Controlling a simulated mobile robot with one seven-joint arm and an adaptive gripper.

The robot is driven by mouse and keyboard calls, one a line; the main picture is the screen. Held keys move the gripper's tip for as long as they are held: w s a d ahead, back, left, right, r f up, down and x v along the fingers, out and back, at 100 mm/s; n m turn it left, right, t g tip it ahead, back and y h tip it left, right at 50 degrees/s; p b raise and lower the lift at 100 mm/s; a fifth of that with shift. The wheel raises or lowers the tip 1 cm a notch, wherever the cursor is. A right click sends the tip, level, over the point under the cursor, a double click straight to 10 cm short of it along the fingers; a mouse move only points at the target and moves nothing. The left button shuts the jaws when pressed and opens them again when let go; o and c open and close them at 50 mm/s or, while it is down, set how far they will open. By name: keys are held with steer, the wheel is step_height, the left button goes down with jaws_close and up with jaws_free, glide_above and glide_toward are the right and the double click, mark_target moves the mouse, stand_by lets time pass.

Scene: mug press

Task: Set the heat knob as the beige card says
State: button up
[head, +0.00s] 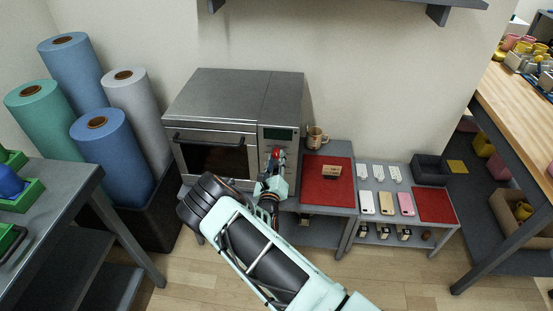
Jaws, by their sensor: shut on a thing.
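The grey oven-like press (235,88) stands against the wall, with a dark-windowed door and a control panel with a green display (279,133) at its right. My gripper (276,156) is at the panel just below the display, shut on the heat knob. The knob itself is mostly hidden behind the gripper, and its setting cannot be read. The beige card (386,204) lies on the low grey table to the right, between a white card (367,203) and a pink card (406,204). Any marking on it is too small to read.
A brown mug (316,137) stands right of the press. A red mat (315,193) in front of it bears a small brown block (331,172). White items (379,173) lie behind the cards. A dark bin (429,169) and another red mat (434,205) are farther right.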

steer(key=shift+m, duration=0.8)
steer(key=o, duration=1.2)
steer(key=shift+c, duration=0.2)
steer(key=s, duration=1.2)
steer(key=shift+a, duration=0.25)
